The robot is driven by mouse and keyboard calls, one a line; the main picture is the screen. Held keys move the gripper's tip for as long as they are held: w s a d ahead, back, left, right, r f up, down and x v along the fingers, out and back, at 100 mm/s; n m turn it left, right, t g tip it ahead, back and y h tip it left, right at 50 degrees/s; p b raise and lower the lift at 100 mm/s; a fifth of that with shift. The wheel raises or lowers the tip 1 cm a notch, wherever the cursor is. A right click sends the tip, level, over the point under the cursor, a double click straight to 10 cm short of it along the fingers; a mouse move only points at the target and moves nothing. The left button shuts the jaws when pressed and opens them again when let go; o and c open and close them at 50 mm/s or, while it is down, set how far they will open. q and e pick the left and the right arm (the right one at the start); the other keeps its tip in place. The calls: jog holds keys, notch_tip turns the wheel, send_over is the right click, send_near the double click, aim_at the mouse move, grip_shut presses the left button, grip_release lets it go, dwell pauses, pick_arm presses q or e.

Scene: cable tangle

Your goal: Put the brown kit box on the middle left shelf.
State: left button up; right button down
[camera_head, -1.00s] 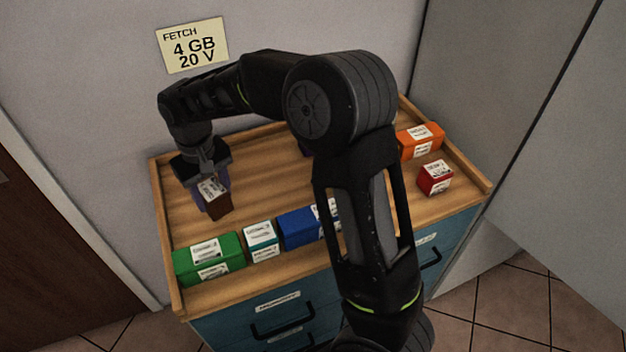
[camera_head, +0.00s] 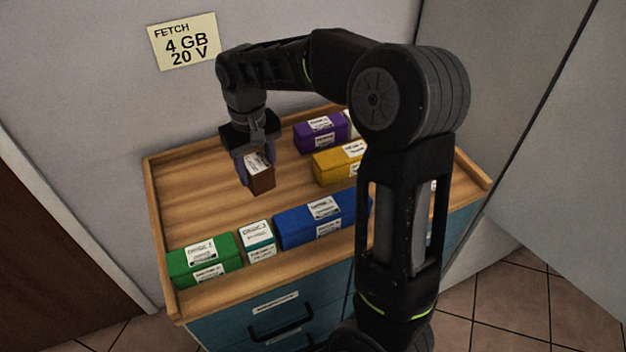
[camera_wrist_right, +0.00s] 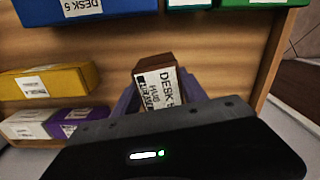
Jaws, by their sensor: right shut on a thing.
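The brown kit box (camera_head: 260,179) with a white label is in my right gripper (camera_head: 256,167), which is shut on it above the wooden top of the cabinet. In the right wrist view the brown box (camera_wrist_right: 153,66) sits between the purple-grey fingers, and its label reads DESK 5. I cannot tell how high it is above the top. My left gripper is not in view. No shelf shows in these views.
On the wooden top (camera_head: 185,205) stand green (camera_head: 205,262), teal-white (camera_head: 257,241), blue (camera_head: 320,219), yellow (camera_head: 338,163) and purple (camera_head: 321,134) boxes. A raised rim surrounds the top. The back left of the top is clear. A note (camera_head: 184,41) hangs on the wall.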

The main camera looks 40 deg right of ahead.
jog(key=s+d+r+m, duration=0.1)
jog(key=s+d+r, duration=0.2)
jog(key=s+d, duration=0.4)
jog(key=shift+s+d+r+m+b, duration=0.2)
jog(key=shift+d+m+b, duration=0.15)
jog(key=shift+d, duration=0.8)
jog(key=shift+f, duration=0.1)
send_near(312, 186)
jog(key=shift+s+a+f+p, duration=0.15)
jog(key=shift+s+a+f, duration=0.1)
jog(key=shift+s+a, duration=0.55)
jog(key=shift+s+a+f+p, duration=0.15)
jog(key=shift+s+a+f, duration=0.05)
jog(key=shift+s+a, duration=0.6)
jog(key=shift+d, duration=0.1)
jog(key=shift+f, duration=1.85)
jog(key=shift+f, duration=0.1)
